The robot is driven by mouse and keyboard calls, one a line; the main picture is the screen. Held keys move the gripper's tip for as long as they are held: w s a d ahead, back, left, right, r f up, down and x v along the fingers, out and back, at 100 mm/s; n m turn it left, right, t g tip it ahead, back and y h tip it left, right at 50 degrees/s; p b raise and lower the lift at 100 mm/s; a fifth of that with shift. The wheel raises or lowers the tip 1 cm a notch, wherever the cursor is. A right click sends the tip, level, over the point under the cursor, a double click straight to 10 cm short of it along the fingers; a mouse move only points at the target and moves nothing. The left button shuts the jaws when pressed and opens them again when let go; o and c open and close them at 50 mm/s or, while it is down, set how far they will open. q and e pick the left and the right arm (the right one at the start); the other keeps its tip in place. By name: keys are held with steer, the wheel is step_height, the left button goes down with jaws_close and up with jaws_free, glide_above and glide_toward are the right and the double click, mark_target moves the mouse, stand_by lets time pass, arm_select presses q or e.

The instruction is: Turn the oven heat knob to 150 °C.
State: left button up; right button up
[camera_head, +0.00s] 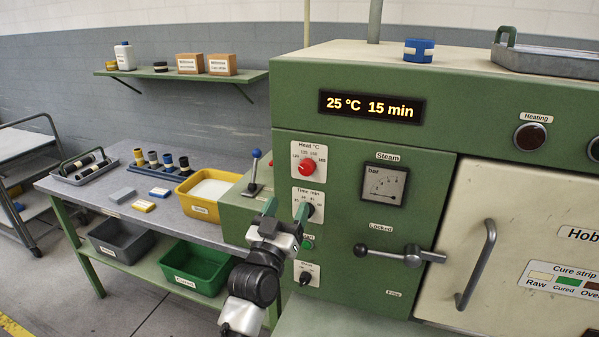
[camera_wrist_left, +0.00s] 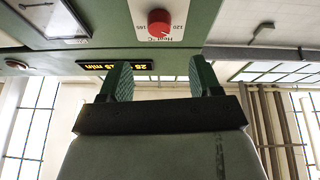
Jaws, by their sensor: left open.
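The red heat knob (camera_head: 307,167) sits on a white scale plate labelled "Heat °C" on the green oven's front. The display (camera_head: 371,106) above it reads 25 °C 15 min. My left gripper (camera_head: 287,208) is open, in front of the panel and below the heat knob, near the time knob (camera_head: 310,210), which it partly hides. In the left wrist view the red knob (camera_wrist_left: 159,22) shows upside down, beyond the open fingers (camera_wrist_left: 163,80) and apart from them. Nothing is between the fingers. My right gripper is not in view.
A blue-tipped lever (camera_head: 256,168) stands just left of the knob. The locked door handle (camera_head: 400,255) and steam gauge (camera_head: 384,184) are to the right. A table (camera_head: 110,190) with a yellow bin (camera_head: 205,200) is at left.

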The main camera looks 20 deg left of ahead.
mark_target(305, 172)
arm_select(q)
steer(key=p+x, duration=0.2)
steer(key=x, duration=0.8)
steer(key=shift+w+f, duration=0.15)
steer(key=shift+f, duration=0.05)
steer(key=c, duration=0.9)
